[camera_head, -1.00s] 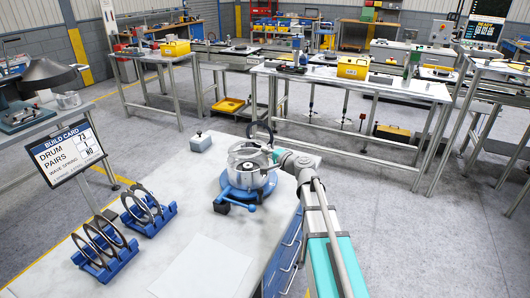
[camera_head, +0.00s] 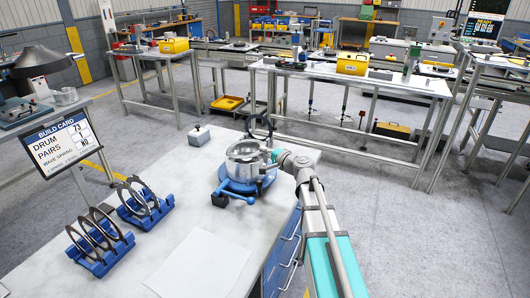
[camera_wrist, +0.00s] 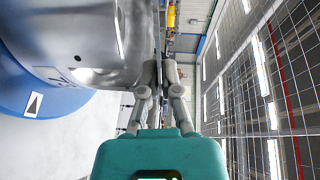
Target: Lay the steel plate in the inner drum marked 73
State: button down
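The silver inner drum (camera_head: 243,152) stands open side up on a blue round fixture (camera_head: 228,186) on the pale bench. My gripper (camera_head: 274,157) is at the drum's right side. In the wrist view its fingers (camera_wrist: 158,72) are closed on a thin dark ring plate (camera_wrist: 157,35), seen edge-on beside the drum wall. In the head view this ring plate (camera_head: 268,124) stands upright, above the drum's far right rim.
Two blue racks, one nearer (camera_head: 100,262) and one farther (camera_head: 145,217), hold several dark rings upright at left. A build card (camera_head: 62,148) reads 73. A grey block (camera_head: 199,136) stands behind the drum, and a white sheet (camera_head: 200,265) lies in front.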

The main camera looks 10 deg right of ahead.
aim_at(265, 162)
jog(key=shift+f+b, duration=2.1)
jog(key=shift+f, duration=0.25)
jog(key=c, duration=0.7)
grip_release()
jog(key=shift+s, duration=0.1)
jog(key=v, duration=0.5)
jog(key=shift+s+d+p, duration=0.25)
jog(key=shift+d+p, duration=0.05)
